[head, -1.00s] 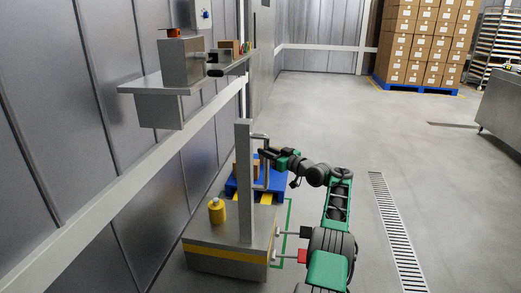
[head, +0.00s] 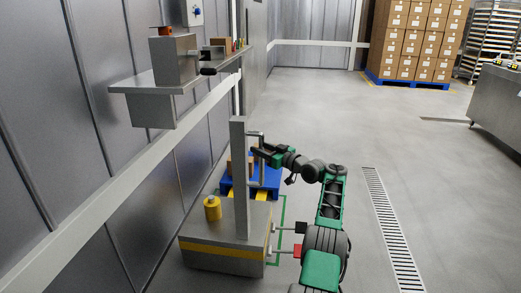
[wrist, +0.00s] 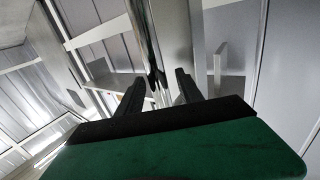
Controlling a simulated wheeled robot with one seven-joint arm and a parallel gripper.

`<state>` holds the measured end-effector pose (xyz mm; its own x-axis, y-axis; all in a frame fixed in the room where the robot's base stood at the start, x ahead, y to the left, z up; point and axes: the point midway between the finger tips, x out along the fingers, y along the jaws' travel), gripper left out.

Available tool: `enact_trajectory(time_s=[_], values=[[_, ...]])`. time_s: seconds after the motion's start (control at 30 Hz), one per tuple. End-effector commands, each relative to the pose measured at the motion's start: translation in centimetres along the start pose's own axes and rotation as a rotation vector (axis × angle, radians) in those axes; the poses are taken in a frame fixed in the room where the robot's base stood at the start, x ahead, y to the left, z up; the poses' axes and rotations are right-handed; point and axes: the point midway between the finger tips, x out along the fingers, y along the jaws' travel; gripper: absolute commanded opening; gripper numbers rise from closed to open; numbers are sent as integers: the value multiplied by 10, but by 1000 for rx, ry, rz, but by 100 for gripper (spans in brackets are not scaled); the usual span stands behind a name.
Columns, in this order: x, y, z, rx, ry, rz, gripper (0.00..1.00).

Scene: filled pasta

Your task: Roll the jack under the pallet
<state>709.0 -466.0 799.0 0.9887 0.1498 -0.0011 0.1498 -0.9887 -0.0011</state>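The jack (head: 222,258) is a grey metal box with a yellow band, a tall grey mast (head: 239,180) and a thin loop handle (head: 262,172) on the mast's right side. Yellow fork parts (head: 262,196) show beyond its body, at the near edge of the blue pallet (head: 270,178). The mast hides part of the pallet; how far the forks reach under it cannot be told. My gripper (head: 257,150) is at the handle's upper part. In the wrist view my gripper's fingers (wrist: 160,82) stand apart, with shiny upright metal between and beyond them; contact is unclear.
A yellow cylinder (head: 212,208) stands on the jack. A wall shelf (head: 150,85) juts out above left. A green floor outline (head: 282,225) shows beside the jack. Stacked cartons (head: 420,40) stand at the back right. The floor right of the pallet is clear, with a drain grate (head: 390,225).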

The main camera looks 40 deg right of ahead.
Motion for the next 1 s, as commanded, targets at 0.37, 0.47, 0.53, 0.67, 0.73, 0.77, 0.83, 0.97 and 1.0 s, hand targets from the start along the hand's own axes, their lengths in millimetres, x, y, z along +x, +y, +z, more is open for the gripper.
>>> enact_trajectory(time_s=[0.37,0.47,0.53,0.67,0.73,0.77,0.83,0.97,1.0], values=[[-8,2,1,0,0,1,43],[-18,2,1,-1,0,2,43],[-26,0,1,0,0,2,43],[-56,2,-3,2,1,5,43],[-67,1,-2,2,0,3,43],[-71,1,-1,2,0,3,43],[-76,0,-1,0,1,1,43],[-79,0,0,1,1,0,43],[-79,0,0,1,1,0,43]])
